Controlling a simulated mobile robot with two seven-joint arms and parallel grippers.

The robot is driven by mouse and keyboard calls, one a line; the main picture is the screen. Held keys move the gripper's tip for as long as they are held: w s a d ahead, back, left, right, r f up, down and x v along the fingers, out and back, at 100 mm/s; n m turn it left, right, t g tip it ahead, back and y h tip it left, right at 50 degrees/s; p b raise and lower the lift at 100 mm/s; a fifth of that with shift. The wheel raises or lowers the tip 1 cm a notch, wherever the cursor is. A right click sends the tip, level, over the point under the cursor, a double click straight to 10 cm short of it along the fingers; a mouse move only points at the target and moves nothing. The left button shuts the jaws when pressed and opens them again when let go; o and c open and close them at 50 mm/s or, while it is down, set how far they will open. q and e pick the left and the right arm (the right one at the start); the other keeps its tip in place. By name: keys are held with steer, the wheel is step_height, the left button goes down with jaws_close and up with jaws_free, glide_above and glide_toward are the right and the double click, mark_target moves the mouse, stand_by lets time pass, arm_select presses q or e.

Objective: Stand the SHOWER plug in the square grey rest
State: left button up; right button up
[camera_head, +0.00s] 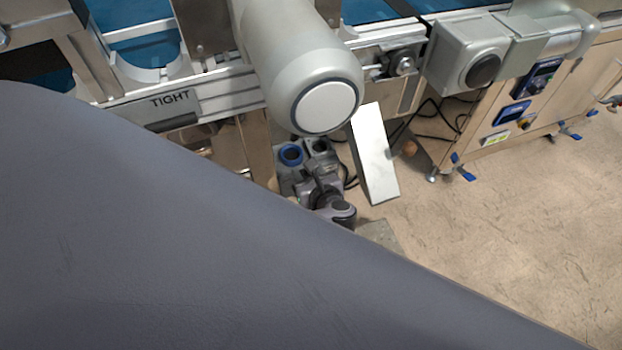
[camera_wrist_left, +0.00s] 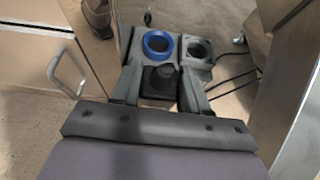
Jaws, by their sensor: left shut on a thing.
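My left gripper (camera_head: 322,180) is low in the middle of the head view, and its fingers show in the left wrist view (camera_wrist_left: 161,85). It is shut on a dark, squarish thing (camera_wrist_left: 159,80), perhaps the SHOWER plug; no label on it is readable. Just beyond the fingers are two square grey blocks side by side. One has a blue ring (camera_wrist_left: 158,45), the other a dark round opening (camera_wrist_left: 199,50). I cannot tell which is the rest, or whether the held thing touches either. The right gripper is not in view.
A metal rail labelled TIGHT (camera_head: 170,99) runs behind. A white slanted panel (camera_head: 375,160) stands right of the blocks. Dark cables (camera_wrist_left: 232,80) lie beside them. A cabinet with a handle (camera_wrist_left: 50,70) is at left. Open floor (camera_head: 500,220) lies to the right.

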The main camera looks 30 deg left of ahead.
arm_select(q)
steer(key=w+a, duration=0.4)
steer(key=a, duration=0.1)
steer(key=shift+w+a, duration=0.15)
steer(key=shift+w, duration=0.1)
stand_by(0.3)
stand_by(0.4)
